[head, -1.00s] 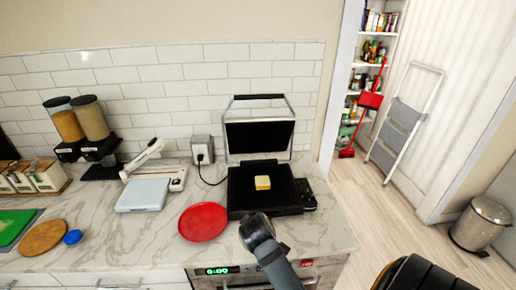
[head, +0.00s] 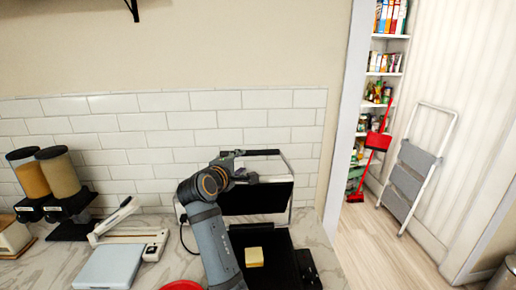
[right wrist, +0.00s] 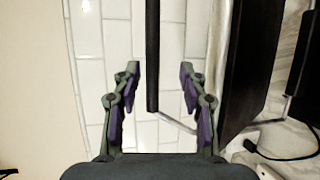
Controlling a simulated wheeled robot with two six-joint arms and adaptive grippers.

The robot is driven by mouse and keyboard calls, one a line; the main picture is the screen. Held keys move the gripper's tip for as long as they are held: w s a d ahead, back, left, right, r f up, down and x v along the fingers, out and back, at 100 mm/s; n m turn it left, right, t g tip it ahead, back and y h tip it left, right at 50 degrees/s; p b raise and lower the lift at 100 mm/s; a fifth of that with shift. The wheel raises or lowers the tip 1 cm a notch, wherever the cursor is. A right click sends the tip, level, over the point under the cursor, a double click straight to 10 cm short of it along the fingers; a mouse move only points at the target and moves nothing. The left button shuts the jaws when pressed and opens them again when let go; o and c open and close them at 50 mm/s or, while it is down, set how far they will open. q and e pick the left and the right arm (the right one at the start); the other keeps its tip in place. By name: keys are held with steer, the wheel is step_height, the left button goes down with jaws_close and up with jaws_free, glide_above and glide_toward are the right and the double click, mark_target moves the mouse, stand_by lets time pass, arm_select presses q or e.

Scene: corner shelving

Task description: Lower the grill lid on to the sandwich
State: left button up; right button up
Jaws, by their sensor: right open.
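The grill lid (head: 270,200) stands raised and upright at the back of the black grill base (head: 283,268). The small pale sandwich (head: 254,257) lies on the base's plate. The lid's dark handle bar (head: 264,152) runs along its top edge. My right gripper (head: 240,170) is at the left part of the raised lid, near the handle. In the right wrist view the gripper (right wrist: 159,68) is open, and the handle bar (right wrist: 153,55) shows between its fingers; I cannot tell its depth. The lid (right wrist: 245,60) is to the right there. My left gripper is not in view.
A paper trimmer (head: 127,235) and a white scale-like device (head: 108,266) stand left of the grill. A red plate (head: 182,286) shows at the bottom edge. The tiled wall (head: 160,140) is close behind the lid. Open floor lies right of the counter.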

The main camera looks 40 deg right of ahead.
mark_target(248, 154)
steer(key=shift+w+d+r, duration=0.1)
steer(key=shift+w+d, duration=0.05)
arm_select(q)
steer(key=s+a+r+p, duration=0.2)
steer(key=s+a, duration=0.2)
arm_select(e)
steer(key=shift+r, duration=0.9)
steer(key=x, duration=0.1)
steer(key=p+x, duration=0.1)
steer(key=x, duration=0.3)
steer(key=shift+w+d+f+p, duration=0.1)
steer(key=shift+d+f+p, duration=0.05)
steer(key=shift+f+p, duration=0.2)
steer(key=x, duration=0.2)
steer(key=shift+w+d+f+p, duration=0.15)
steer(key=shift+d+p, duration=0.1)
steer(key=shift+p, duration=0.15)
steer(key=shift+a, duration=0.15)
steer(key=shift+w, duration=0.1)
steer(key=shift+c, duration=0.8)
steer(key=shift+f, duration=0.1)
steer(key=shift+c, duration=1.3)
steer(key=c, duration=0.5)
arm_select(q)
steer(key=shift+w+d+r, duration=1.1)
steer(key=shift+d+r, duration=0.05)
